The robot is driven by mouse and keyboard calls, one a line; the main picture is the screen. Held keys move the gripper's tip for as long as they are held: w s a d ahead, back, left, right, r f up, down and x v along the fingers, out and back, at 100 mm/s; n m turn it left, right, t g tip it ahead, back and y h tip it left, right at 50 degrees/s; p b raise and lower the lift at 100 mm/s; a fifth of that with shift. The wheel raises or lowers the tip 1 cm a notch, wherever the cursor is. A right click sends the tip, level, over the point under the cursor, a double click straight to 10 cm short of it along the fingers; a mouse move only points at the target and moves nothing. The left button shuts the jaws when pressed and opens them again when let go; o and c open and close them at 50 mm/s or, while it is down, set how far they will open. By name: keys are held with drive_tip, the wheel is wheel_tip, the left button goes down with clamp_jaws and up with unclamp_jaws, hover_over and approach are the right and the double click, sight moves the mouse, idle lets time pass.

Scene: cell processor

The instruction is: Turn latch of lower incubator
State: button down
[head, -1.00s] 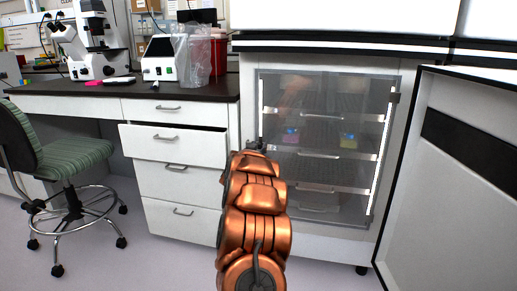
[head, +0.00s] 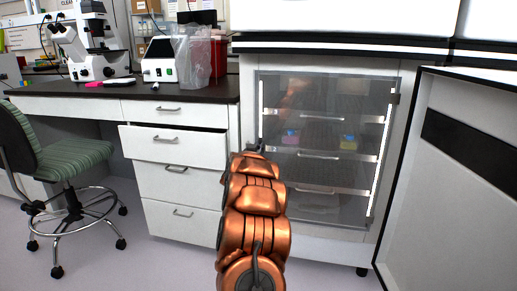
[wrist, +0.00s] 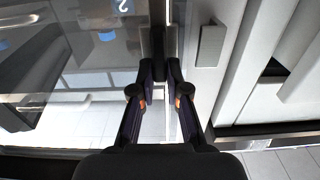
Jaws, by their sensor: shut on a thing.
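The lower incubator's glass inner door (head: 340,185) is closed in the head view, with shelves and two small coloured items behind it. My gripper (head: 255,149) is at the left edge of this door, mostly hidden behind my copper arm. In the wrist view my gripper (wrist: 160,76) has its two dark fingers on either side of the dark latch (wrist: 157,42) at the glass edge, and is shut on it. The fingers hide part of the latch. The glass door (wrist: 95,75) fills the left of the wrist view.
The incubator's outer door (head: 450,190) stands wide open on the right. A green chair (head: 75,157) is farther left. A grey block (wrist: 210,45) sits right of my fingers.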

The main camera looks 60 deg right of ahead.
sight(266, 149)
idle(0.3)
drive_tip(key=m+b, duration=0.2)
drive_tip(key=m, duration=0.2)
drive_tip(key=s+f+m+b, duration=0.1)
drive_tip(key=m+b, duration=0.1)
drive_tip(key=m, duration=0.3)
drive_tip(key=s+m+b, duration=0.1)
drive_tip(key=m+b, duration=0.1)
drive_tip(key=m, duration=0.2)
drive_tip(key=shift+d+f+m+b, duration=0.2)
drive_tip(key=shift+d+m+b, duration=0.2)
drive_tip(key=shift+f+m+b, duration=0.2)
drive_tip(key=shift+m+b, duration=0.4)
drive_tip(key=shift+m, duration=0.1)
drive_tip(key=shift+f+m+b, duration=0.15)
drive_tip(key=shift+m+b, duration=0.65)
drive_tip(key=shift+m, duration=0.5)
drive_tip(key=c, duration=1.2)
unclamp_jaws()
